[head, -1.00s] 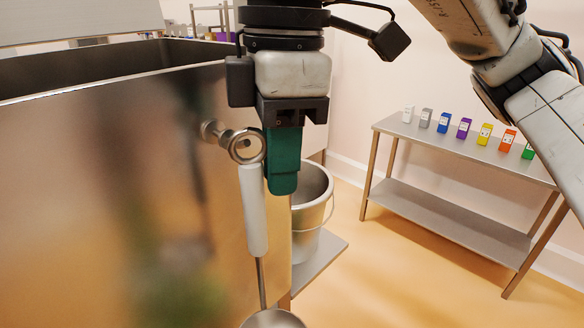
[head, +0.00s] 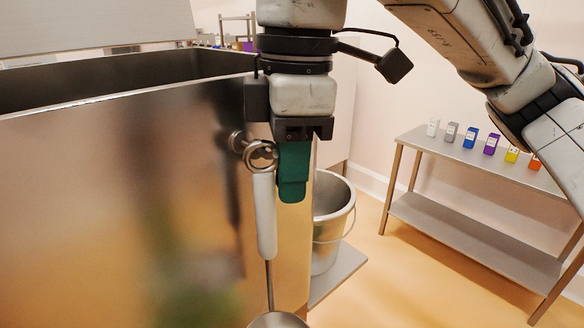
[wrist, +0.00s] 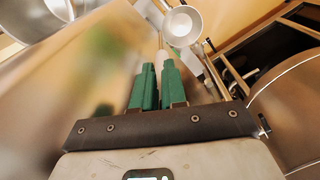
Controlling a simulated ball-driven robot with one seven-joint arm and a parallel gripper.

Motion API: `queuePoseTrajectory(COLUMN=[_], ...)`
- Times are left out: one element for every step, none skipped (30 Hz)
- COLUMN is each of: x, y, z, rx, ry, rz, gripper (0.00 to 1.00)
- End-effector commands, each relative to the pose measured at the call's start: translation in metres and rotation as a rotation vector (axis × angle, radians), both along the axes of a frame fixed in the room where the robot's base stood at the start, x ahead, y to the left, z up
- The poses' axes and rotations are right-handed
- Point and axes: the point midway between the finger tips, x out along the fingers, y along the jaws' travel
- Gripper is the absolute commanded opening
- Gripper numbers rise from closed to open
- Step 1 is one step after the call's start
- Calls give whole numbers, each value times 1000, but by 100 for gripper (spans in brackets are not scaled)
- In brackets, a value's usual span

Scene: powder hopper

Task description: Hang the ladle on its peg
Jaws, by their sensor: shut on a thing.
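The ladle has a metal ring (head: 262,155) at its top, a white handle (head: 265,215), a thin steel stem and a bowl (head: 278,320) cut off by the lower edge. It hangs upright in front of the hopper wall. The steel peg (head: 237,141) sticks out of that wall, and the ring overlaps its end. I cannot tell whether the peg is through the ring. My gripper (head: 294,190), with green fingers pointing down, is shut on the ladle near the ring. In the wrist view the handle (wrist: 164,58) and bowl (wrist: 181,25) extend beyond the fingertips (wrist: 158,68).
The large steel hopper (head: 90,200) fills the left side. A metal bucket (head: 330,215) stands on a low shelf (head: 338,272) behind my gripper. A steel table (head: 460,155) with several coloured containers is at the right. Orange floor lies open between.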

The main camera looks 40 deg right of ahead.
Motion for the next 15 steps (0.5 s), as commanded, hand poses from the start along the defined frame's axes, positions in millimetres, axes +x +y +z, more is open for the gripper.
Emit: queuePoseTrajectory(x=[0,0,0,0,0,0,0,0,0,0,0,0,0,0,0], y=[0,0,0,0,0,0,0,0,0,0,0,0,1,1,1], z=[0,0,0,0,0,0,0,0,0,0,0,0,0,0,0], rx=[1,1,1,1,1,1,1,1,1,1,1,1,1,1,1], ry=[0,0,0,-1,-1,-1,-1,-1,-1,-1,-1,-1,-1,-1,-1], rz=[-1,-1,-1,0,0,0,0,0,0,0,0,0,0,0,0], gripper=[0,0,0,0,0,0,0,0,14,16,19,23,26,29,33])
